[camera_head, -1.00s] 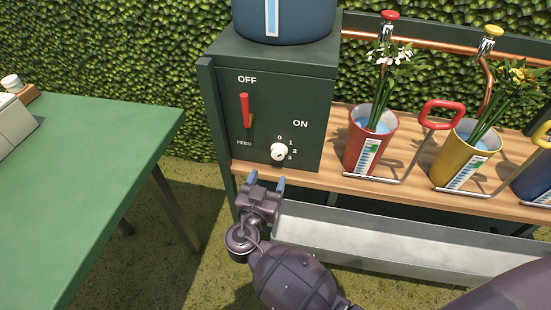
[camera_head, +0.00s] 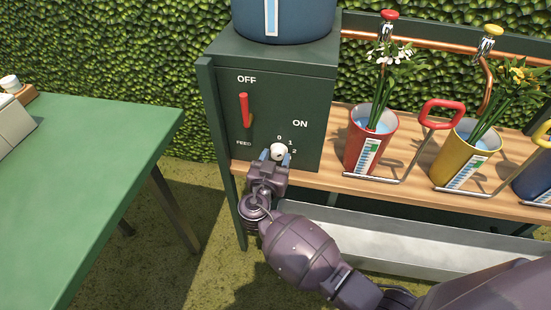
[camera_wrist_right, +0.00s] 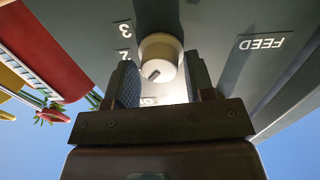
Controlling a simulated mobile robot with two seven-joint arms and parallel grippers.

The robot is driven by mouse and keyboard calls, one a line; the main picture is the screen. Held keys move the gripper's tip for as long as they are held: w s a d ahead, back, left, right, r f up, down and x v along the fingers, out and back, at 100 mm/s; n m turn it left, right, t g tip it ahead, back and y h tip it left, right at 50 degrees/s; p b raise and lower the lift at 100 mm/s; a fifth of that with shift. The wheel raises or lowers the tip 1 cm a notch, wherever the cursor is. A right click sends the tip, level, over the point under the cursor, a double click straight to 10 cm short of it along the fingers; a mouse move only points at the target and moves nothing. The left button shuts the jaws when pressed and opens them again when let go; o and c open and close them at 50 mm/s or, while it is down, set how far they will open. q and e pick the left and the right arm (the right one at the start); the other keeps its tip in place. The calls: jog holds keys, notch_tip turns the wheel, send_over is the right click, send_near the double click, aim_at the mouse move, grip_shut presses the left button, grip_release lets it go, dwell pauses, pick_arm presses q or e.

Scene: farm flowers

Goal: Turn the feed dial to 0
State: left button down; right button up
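That view is upside down, with FEED and 3 readable. My left gripper is out of view.
A red lever (camera_head: 244,110) is above the dial, by the OFF label. A red cup (camera_head: 372,145) and a yellow cup (camera_head: 460,155) with flowers stand right on the wooden shelf. A metal trough (camera_head: 400,245) runs below. A green table (camera_head: 90,170) is at left.

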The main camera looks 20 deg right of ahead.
jog(key=c, duration=0.6)
jog(key=shift+n, duration=0.5)
jog(key=n, duration=0.2)
jog(key=shift+f+n+b, duration=0.1)
jog(key=shift+n+b, duration=0.25)
jog(key=shift+n, duration=0.05)
jog(key=shift+n+t, duration=0.3)
jog(key=shift+n, duration=2.6)
jog(key=o, duration=0.9)
jog(key=shift+o, duration=0.2)
